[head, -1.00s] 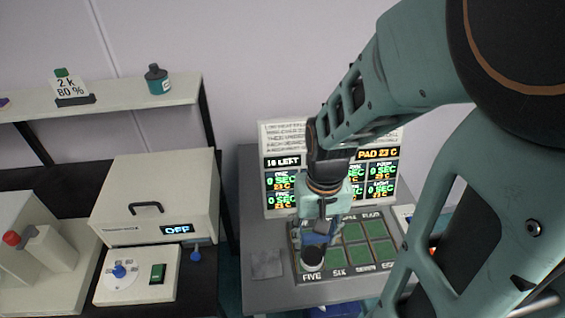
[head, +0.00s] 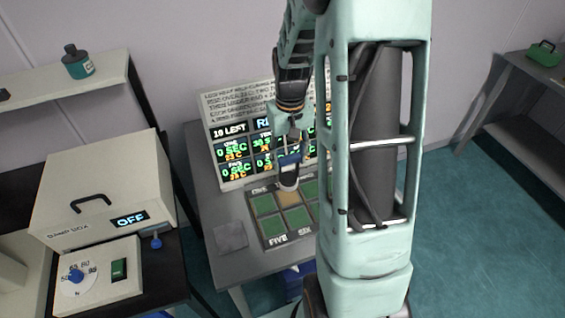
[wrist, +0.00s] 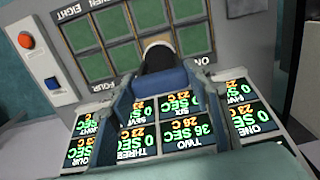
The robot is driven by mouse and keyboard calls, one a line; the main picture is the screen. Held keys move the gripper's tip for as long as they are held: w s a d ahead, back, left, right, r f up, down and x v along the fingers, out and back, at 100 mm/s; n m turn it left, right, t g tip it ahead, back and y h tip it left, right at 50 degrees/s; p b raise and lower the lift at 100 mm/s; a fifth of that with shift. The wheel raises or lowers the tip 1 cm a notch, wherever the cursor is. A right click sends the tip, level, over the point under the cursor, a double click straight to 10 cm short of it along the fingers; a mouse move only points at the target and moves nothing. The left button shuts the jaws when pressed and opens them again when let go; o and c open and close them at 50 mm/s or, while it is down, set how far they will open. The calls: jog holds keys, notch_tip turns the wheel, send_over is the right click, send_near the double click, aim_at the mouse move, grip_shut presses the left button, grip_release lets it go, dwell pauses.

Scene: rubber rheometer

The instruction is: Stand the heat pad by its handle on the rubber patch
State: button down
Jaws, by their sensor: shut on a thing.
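My gripper (head: 291,142) is shut on the blue handle (head: 289,159) of the heat pad (head: 288,183). The pad has a dark body with a pale lower rim and hangs roughly upright under the fingers. It is at the back row of the rubber patch board, at the tan patch (head: 288,199), whose far part it hides. I cannot tell whether it touches the patch. The other visible patches are green. In the wrist view the blue handle (wrist: 165,80) sits between the fingers, with the dark pad (wrist: 157,58) beyond it.
A screen (head: 240,158) stands behind the board; in the wrist view TWO reads 36 SEC, 28 C. A grey square (head: 231,237) lies left of the board. A cream box (head: 95,190) showing OFF stands further left. My arm hides the board's right side.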

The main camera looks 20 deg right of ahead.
aim_at(289, 177)
jog(key=shift+w+d+f, duration=0.1)
jog(key=shift+w+d, duration=0.1)
jog(key=shift+w, duration=0.1)
jog(key=shift+f+b, duration=2.2)
jog(key=shift+f, duration=0.6)
jog(key=shift+f+b, duration=0.55)
jog(key=shift+f, duration=0.2)
jog(key=c, duration=1.3)
grip_release()
jog(key=o, duration=0.4)
jog(key=shift+s, duration=0.1)
jog(key=shift+c, duration=0.2)
notch_tip(289, 177, up, 12)
jog(key=shift+r, duration=0.1)
